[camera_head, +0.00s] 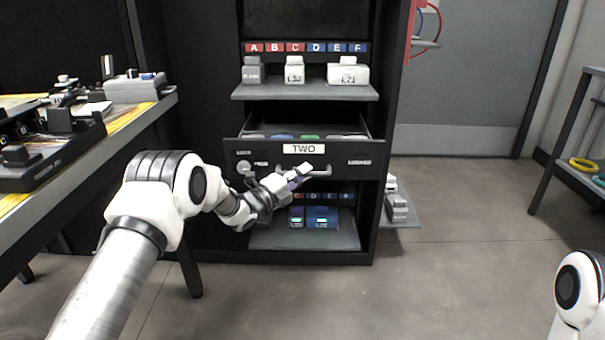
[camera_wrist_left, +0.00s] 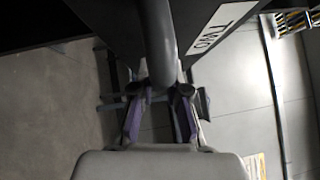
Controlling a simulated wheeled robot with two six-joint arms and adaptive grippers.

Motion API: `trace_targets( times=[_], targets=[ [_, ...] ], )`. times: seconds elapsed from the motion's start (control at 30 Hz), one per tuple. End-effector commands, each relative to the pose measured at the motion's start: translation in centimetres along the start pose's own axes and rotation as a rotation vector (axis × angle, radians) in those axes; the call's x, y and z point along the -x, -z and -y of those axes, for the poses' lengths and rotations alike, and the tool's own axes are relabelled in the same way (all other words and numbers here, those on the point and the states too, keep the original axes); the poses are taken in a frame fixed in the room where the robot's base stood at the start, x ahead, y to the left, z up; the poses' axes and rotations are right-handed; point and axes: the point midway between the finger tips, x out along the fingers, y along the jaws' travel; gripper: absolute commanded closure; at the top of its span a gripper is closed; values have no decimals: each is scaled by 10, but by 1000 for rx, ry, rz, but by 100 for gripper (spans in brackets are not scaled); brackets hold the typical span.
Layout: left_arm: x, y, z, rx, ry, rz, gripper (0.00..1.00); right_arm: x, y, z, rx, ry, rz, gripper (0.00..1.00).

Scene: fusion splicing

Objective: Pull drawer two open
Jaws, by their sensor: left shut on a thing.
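Drawer two (camera_head: 345,153), dark with a white "TWO" label (camera_head: 303,149), stands partly pulled out of the black cabinet, and its inside shows from above. Its bar handle (camera_head: 322,174) runs across the lower front. My left gripper (camera_head: 304,172) is at this handle, shut on it. In the left wrist view the handle (camera_wrist_left: 160,45) runs down between the two purple-padded fingers (camera_wrist_left: 160,92), and the "TWO" label shows at upper right. The handle's left part is hidden by my gripper in the head view. My right gripper is not in view; only part of my right arm shows at lower right.
A shelf (camera_head: 305,92) with several grey-white boxes and lettered tags sits above the drawer. A lower shelf (camera_head: 330,238) holds small lit devices. A workbench (camera_head: 95,145) stands at left, another table (camera_head: 562,150) at far right. The floor (camera_head: 455,240) in front is clear.

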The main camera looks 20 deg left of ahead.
Motion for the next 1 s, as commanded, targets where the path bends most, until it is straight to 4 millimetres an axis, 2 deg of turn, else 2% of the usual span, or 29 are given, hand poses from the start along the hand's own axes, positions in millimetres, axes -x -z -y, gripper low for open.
trace_targets(
  times=[0.27, 0.3, 0.33, 0.37, 0.63, 0.73, 0.87, 1.0],
  targets=[
    [0, 0, 0, 0, 0, -1, 100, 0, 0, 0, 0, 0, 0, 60],
    [0, 0, 0, 0, 0, -1, 72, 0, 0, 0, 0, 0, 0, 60],
    [0, 0, 0, 0, 0, -1, 61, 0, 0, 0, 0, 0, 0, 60],
    [0, 0, 0, 0, 0, -1, 60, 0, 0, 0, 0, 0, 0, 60],
    [0, 0, 0, 0, 0, 0, 60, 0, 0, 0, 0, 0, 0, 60],
    [7, -1, 0, 1, -2, 1, 60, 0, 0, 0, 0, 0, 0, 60],
    [30, -1, 0, 4, -2, 4, 60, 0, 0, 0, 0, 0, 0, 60],
    [67, -1, 0, 6, -2, 5, 60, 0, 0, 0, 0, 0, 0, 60]
  ],
)
